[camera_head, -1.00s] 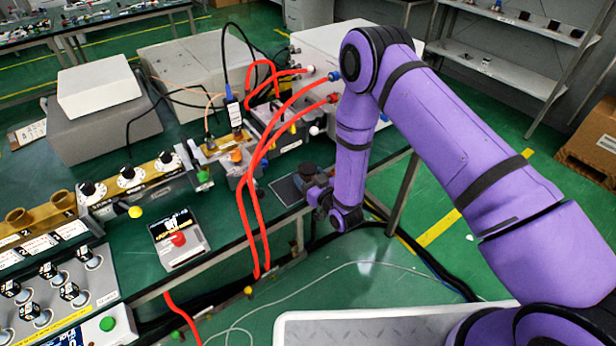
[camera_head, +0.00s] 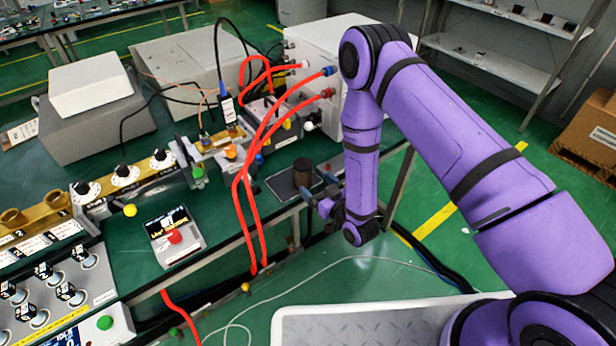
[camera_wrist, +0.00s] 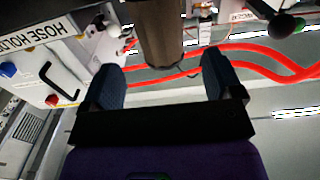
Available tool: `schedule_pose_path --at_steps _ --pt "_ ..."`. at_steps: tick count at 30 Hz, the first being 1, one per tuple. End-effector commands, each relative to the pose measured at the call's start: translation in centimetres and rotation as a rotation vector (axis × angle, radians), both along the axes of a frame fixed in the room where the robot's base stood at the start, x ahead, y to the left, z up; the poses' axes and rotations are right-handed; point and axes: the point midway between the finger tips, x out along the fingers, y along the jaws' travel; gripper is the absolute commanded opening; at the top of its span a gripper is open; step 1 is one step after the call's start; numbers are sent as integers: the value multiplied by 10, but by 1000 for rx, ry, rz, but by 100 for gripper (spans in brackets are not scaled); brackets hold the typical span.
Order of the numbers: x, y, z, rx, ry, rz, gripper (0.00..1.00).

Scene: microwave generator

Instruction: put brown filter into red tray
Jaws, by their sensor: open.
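The brown filter (camera_head: 303,172) is a dark brown upright cylinder on a dark flat pad near the bench's front edge. In the wrist view the filter (camera_wrist: 158,32) shows at the top centre, cut off by the frame edge. My gripper (camera_head: 325,189) is beside it, just to its right in the head view. In the wrist view my gripper (camera_wrist: 163,78) has its two blue fingers wide apart, with the filter's end beyond or between them; contact cannot be told. I cannot make out a red tray in either view.
Red hoses (camera_head: 243,190) loop from the white box (camera_head: 335,50) over the bench edge, left of the filter. A small box with a red button (camera_head: 174,238) and a knob panel (camera_head: 123,175) stand further left. Green floor is open right of the bench.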

Motion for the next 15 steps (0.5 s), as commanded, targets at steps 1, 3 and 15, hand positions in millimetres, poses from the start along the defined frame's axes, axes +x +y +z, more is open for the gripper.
schedule_pose_path --at_steps 1,3,15 --pt "-9 -6 -1 -2 5 -1 85" --pt "-18 -12 -1 -2 3 -1 85" --pt "-40 -27 0 0 0 0 85"
